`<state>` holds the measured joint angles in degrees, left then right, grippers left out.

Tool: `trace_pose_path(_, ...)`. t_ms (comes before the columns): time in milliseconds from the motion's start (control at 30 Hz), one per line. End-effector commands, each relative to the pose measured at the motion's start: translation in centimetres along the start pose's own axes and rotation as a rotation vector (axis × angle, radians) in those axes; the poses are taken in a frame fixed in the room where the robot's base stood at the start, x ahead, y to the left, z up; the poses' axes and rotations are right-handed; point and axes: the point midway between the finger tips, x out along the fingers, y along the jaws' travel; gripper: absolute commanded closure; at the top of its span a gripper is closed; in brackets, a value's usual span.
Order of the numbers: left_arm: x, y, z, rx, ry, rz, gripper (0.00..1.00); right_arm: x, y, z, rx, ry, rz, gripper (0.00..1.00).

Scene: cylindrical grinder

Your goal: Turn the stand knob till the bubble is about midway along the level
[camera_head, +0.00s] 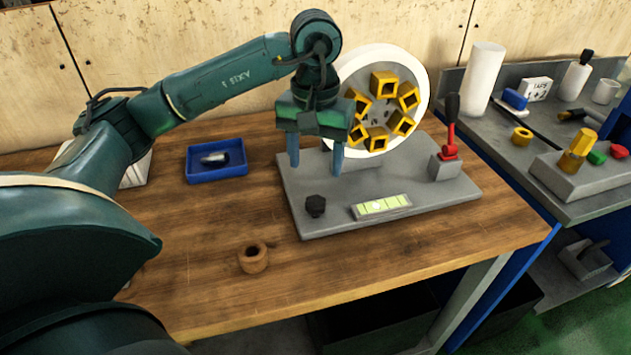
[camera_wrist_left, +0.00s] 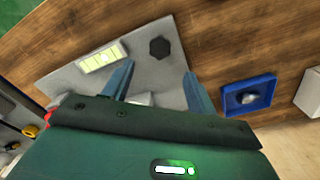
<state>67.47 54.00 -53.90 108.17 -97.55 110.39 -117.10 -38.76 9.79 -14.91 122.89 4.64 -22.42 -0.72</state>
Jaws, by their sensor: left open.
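The stand is a grey plate (camera_head: 330,222) on the wooden table. Its black stand knob (camera_head: 315,206) sits near the front left corner, and shows in the left wrist view (camera_wrist_left: 160,47). The yellow-green level (camera_head: 382,206) lies to the right of the knob. My right gripper is not in view.
A white wheel with yellow blocks (camera_head: 384,98) stands at the plate's back. A red lever with black handle (camera_head: 449,135) is at its right. A blue tray (camera_head: 217,173) and a brown ring (camera_head: 253,257) are on the table.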

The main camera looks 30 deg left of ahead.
Motion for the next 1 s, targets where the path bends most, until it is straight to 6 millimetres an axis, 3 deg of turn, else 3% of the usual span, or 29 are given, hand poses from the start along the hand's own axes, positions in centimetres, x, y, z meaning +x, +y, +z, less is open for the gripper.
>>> trace_pose_path(133,-2.7,0.1,-0.1,0.000,0.003,0.001,0.43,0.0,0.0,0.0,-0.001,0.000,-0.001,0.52)
trace_pose_path(300,-4.1,0.0,0.0,0.000,0.000,0.000,0.43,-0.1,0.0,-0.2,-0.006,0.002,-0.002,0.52)
trace_pose_path(1000,-4.2,0.0,0.0,0.000,-0.001,0.000,0.43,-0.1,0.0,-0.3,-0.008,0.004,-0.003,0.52)
